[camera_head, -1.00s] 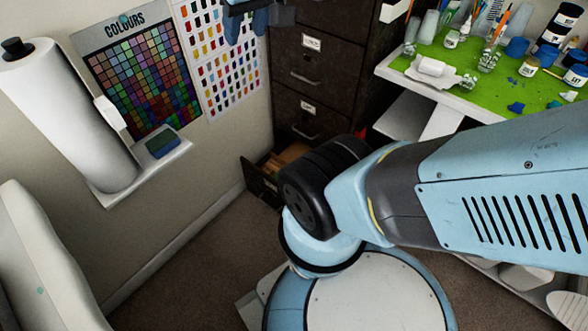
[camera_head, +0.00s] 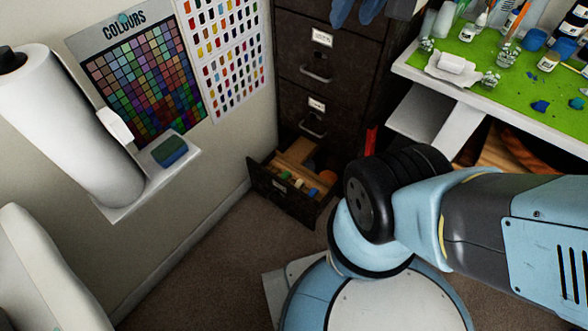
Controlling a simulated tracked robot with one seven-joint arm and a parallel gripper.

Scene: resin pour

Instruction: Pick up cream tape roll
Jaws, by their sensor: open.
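The filing cabinet (camera_head: 312,95) stands in the corner. A green-topped workbench (camera_head: 490,85) with bottles and jars is at upper right. A wall shelf (camera_head: 130,196) holds a large white roll (camera_head: 75,130) at left. Bare carpet (camera_head: 215,270) lies before the drawer.

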